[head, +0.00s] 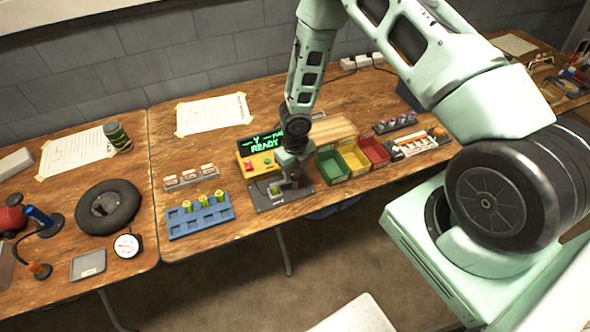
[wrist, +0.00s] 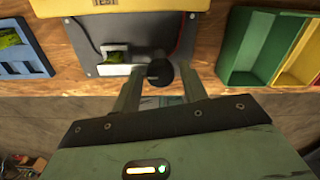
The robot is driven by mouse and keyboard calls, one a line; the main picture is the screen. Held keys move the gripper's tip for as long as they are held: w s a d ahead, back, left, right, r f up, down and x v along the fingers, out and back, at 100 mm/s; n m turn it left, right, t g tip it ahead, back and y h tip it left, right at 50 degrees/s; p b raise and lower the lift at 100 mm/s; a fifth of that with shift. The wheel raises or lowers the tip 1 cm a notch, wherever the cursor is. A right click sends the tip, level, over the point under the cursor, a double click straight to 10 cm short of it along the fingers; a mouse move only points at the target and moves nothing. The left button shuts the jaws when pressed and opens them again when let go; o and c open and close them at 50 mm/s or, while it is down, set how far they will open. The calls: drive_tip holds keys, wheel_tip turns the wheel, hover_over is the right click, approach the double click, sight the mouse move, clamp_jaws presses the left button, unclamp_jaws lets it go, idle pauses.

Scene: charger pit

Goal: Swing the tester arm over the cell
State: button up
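The tester (head: 258,147) is a yellow box with a lit green display that reads READY and red and green buttons. Its dark grey base plate (wrist: 95,35) carries a pale cradle (wrist: 115,70) with a green cell (wrist: 113,57) in it. A round black knob (wrist: 159,72), seemingly on the tester arm, stands right of the cradle, apart from the cell. The rest of that arm is hard to make out. My gripper (wrist: 160,78) is open, with one finger on each side of the knob and small gaps visible. In the head view my gripper (head: 291,183) hides the plate's right part.
A blue rack (head: 200,222) with several green cells stands left of the tester. Green (head: 331,167), yellow (head: 354,160) and red (head: 374,153) bins stand close on the right. The table's front edge lies just before the plate.

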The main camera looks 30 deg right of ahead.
sight(295, 173)
drive_tip(key=shift+o, duration=0.2)
drive_tip(key=shift+r, duration=0.1)
wheel_tip(295, 173, up, 17)
idle(0.5)
drive_tip(key=shift+r, duration=0.1)
